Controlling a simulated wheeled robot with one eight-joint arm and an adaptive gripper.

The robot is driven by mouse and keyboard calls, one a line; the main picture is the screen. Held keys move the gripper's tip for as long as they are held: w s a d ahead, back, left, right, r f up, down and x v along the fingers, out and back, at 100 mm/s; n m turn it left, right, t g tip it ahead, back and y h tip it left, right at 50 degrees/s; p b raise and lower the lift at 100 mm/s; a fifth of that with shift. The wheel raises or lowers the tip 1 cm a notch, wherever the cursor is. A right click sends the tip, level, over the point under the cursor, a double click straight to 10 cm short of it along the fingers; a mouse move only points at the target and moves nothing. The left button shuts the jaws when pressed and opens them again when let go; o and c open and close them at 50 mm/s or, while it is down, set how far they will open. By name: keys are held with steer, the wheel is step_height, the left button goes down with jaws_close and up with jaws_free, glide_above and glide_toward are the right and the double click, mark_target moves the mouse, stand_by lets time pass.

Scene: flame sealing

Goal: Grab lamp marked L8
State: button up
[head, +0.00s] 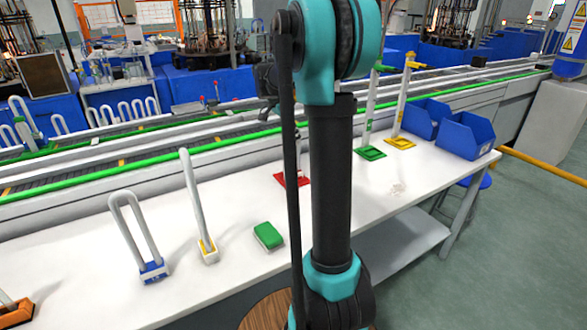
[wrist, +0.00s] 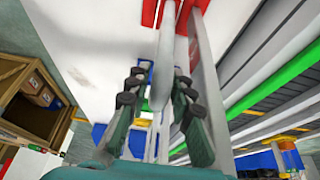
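In the head view, a U-shaped lamp (head: 151,268) with a blue base stands at the front left of the white table; its small mark is unreadable. A tall narrow lamp (head: 208,253) with a white and yellow base stands right of it. A red base (head: 304,181) is partly hidden behind my arm. No readable L8 shows. In the wrist view, my gripper (wrist: 155,92) is open, with its fingers on either side of a white tube (wrist: 165,52) and gaps visible. A second white tube (wrist: 208,100) passes right of the fingers. A red base (wrist: 188,18) shows above.
A green block (head: 267,235) lies on the table. Stands with a green base (head: 370,153) and a yellow base (head: 400,143) are farther right, before blue bins (head: 467,136). A conveyor with a green rail (head: 130,158) runs behind. An orange-brown object (head: 14,312) is at the left edge.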

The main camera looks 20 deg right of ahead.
jaws_close()
